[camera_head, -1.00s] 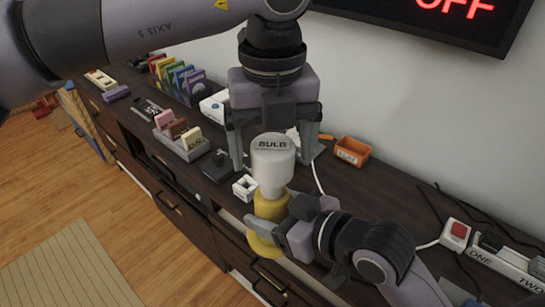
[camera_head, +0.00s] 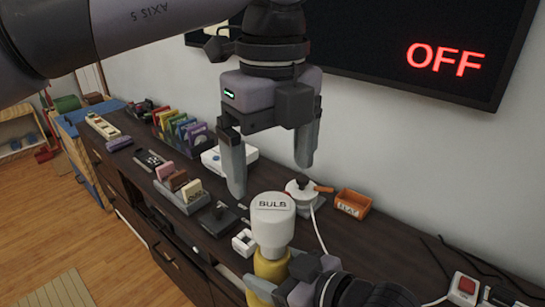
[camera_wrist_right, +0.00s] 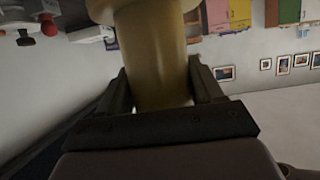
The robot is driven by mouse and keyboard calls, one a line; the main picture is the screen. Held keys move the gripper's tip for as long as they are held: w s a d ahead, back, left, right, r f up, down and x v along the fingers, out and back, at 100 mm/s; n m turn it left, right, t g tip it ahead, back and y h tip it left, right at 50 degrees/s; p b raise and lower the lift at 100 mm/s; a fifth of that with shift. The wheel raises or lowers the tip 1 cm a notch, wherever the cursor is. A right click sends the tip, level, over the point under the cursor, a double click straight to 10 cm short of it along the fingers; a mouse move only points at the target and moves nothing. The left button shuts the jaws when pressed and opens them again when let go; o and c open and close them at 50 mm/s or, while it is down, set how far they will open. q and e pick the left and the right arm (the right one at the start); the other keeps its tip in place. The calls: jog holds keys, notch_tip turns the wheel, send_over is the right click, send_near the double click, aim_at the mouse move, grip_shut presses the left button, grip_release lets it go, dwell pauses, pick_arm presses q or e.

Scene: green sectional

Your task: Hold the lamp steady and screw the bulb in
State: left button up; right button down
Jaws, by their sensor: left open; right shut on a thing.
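The white bulb (camera_head: 272,222), labelled BULB, stands upright on top of the yellow lamp (camera_head: 270,268) in the head view. My right gripper (camera_head: 285,283) is shut on the lamp's yellow body. The right wrist view shows the yellow body (camera_wrist_right: 155,55) between its two fingers (camera_wrist_right: 158,95). My left gripper (camera_head: 270,172) is open and empty above the bulb, its fingers pointing down and apart from it. The lamp's lower part is out of frame, and the joint between bulb and lamp is partly hidden.
A dark cabinet top (camera_head: 350,255) runs along the wall. Behind the lamp are an orange bin (camera_head: 352,203) and a white round device (camera_head: 303,192) with a cable. A power strip with a red switch (camera_head: 465,286) lies at right. A wall screen (camera_head: 420,60) reads OFF.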

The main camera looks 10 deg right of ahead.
pick_arm(q)
jog(key=shift+f, duration=0.15)
send_over(273, 274)
jog(key=w, duration=0.3)
jog(key=f, duration=1.1)
jog(key=shift+d+f, duration=0.2)
jog(key=shift+f, duration=0.15)
jog(key=c, duration=1.2)
jog(key=m, duration=0.6)
jog(key=shift+c, duration=0.2)
jog(key=o, duration=1.2)
